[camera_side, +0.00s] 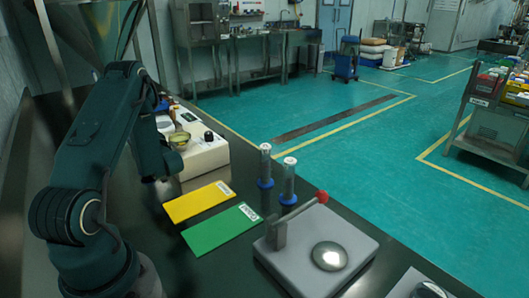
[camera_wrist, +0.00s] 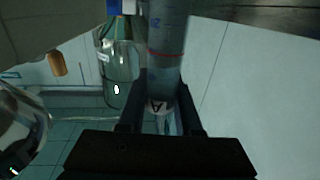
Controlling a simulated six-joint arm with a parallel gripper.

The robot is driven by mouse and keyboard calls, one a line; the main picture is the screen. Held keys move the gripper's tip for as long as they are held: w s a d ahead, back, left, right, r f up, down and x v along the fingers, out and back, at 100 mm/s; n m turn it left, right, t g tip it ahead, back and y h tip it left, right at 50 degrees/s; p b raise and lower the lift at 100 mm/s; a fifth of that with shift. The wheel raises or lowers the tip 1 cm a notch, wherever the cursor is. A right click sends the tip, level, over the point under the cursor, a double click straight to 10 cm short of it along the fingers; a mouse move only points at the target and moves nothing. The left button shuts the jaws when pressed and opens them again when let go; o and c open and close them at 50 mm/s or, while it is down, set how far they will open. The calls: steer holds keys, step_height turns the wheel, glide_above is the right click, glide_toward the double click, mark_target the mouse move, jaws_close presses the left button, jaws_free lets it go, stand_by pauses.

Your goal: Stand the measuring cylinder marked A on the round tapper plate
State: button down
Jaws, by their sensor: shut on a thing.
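My gripper (camera_wrist: 160,95) shows in the wrist view with its two dark fingers around a clear measuring cylinder (camera_wrist: 168,60). An A mark sits on its pale end between the fingers, and a red line and blue print show along its body. In the side view the held cylinder and my fingertips cannot be made out behind my arm. A shiny round plate (camera_side: 330,256), which looks like the tapper plate, lies bare on a grey base (camera_side: 365,243) at the front right. My gripper is far to its left.
Two more capped cylinders (camera_side: 265,168) (camera_side: 289,180) with blue feet stand behind the grey base. A lever with a red knob (camera_side: 322,197) rises beside the plate. A yellow card (camera_side: 195,203), a green card (camera_side: 215,235) and a cream machine (camera_side: 205,152) lie between.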

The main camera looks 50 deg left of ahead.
steer(key=shift+f, duration=0.5)
steer(key=shift+f, duration=0.15)
steer(key=c, duration=0.6)
jaws_free()
steer(key=w+d, duration=0.1)
steer(key=d, duration=0.9)
steer(key=shift+w+d, duration=0.3)
steer(key=shift+d, duration=0.05)
steer(key=shift+o, duration=0.4)
steer(key=shift+d, duration=0.6)
